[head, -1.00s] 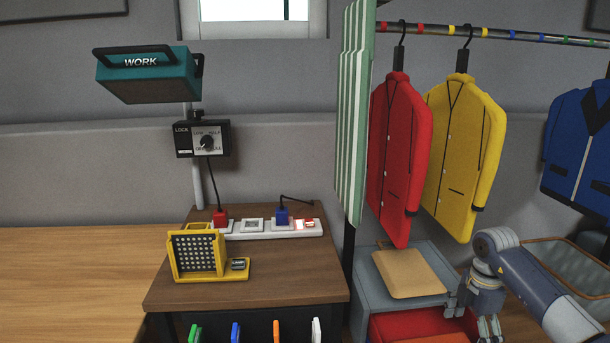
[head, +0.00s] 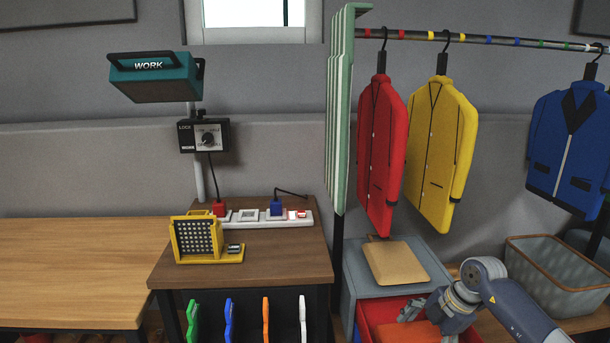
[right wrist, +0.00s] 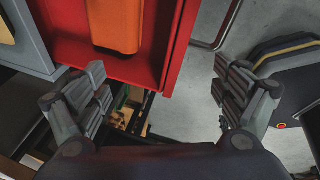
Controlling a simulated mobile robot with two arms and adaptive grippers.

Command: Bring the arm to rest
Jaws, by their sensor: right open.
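My right arm comes in from the lower right in the head view. My right gripper (right wrist: 160,72) is open and empty in the right wrist view, its two fingers wide apart. It hangs by the front of an open red drawer (right wrist: 182,25), apart from the orange item (right wrist: 115,25) inside. My left gripper is in neither view.
A grey cabinet (head: 352,285) bears a tan board (head: 395,262). A grey basket (head: 560,310) stands to the right. Red (head: 380,150), yellow (head: 440,150) and blue (head: 568,145) jackets hang above. A brown bench (head: 275,262) with a power strip (head: 255,222) stands left.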

